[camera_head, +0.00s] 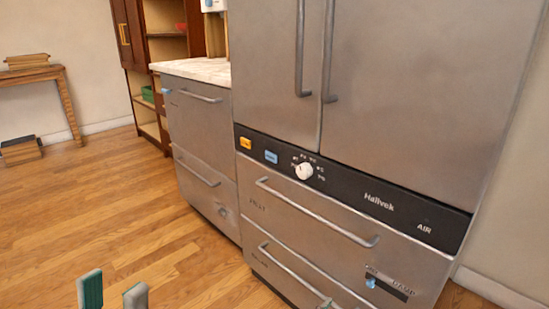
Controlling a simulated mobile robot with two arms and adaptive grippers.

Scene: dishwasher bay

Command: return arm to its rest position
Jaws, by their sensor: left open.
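My left gripper (112,296) shows at the bottom edge, left of centre. Its two fingertips, one green and one grey-green, stand apart with nothing between them. The gripper is open and empty, above the wooden floor. The rest of the left arm is out of the picture.
A large steel fridge (410,95) with a black control panel and lower drawers fills the right. A steel drawer unit (200,127) with a pale countertop (200,69) stands beside it. A wooden shelf (165,48) and a small table (62,88) stand behind. The wooden floor (90,205) at left is clear.

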